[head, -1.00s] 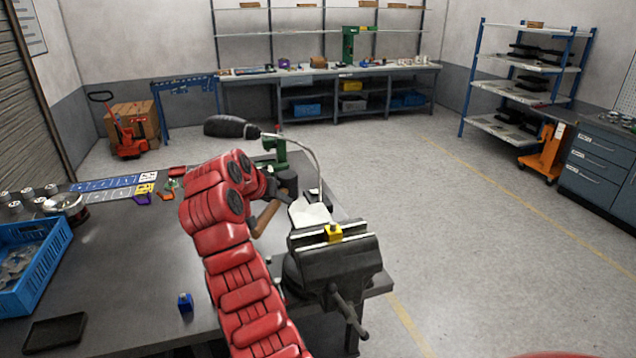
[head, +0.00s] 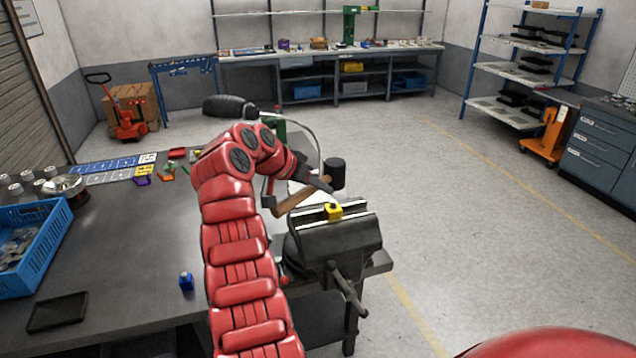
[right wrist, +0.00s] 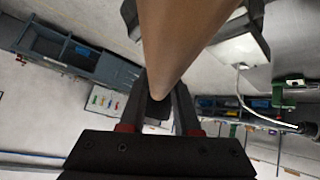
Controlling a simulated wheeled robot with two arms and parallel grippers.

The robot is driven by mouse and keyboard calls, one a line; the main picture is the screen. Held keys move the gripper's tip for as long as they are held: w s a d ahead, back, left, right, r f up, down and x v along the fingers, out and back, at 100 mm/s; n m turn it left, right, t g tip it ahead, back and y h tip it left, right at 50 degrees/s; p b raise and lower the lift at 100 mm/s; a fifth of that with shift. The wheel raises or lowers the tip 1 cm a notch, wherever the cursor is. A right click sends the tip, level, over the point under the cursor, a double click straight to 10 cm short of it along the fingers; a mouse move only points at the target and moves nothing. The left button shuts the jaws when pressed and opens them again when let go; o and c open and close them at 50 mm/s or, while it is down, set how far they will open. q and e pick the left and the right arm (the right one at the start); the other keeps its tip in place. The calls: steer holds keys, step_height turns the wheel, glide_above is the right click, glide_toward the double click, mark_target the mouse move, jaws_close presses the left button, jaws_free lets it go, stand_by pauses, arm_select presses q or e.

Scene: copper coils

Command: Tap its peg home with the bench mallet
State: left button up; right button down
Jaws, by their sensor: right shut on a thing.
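My right gripper (head: 318,186) is shut on the wooden handle of the mallet (head: 335,173). The handle slants down to the left, and the black head is at the right, appearing above and behind the vise. In the right wrist view the handle (right wrist: 190,35) runs large between the fingers (right wrist: 158,105). A small yellow block (head: 333,211) with a dark spot on top sits at the jaws of the bench vise (head: 335,240). I cannot tell whether the spot is a peg. The mallet head is apart from the block. My left gripper is not in view.
On the bench (head: 130,245) are a blue crate (head: 40,245) of metal parts, a black tray (head: 57,312) and a small blue block (head: 186,281). Open floor lies right of the vise.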

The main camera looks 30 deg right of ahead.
steer(key=shift+f, duration=0.25)
steer(key=shift+s+f+b, duration=0.1)
steer(key=shift+f+b, duration=0.05)
steer(key=shift+b, duration=0.15)
stand_by(0.4)
steer(key=shift+f+b, duration=0.35)
steer(key=shift+f, duration=0.05)
step_height(320, 180, down, 4)
steer(key=b, duration=0.3)
steer(key=shift+r, duration=0.15)
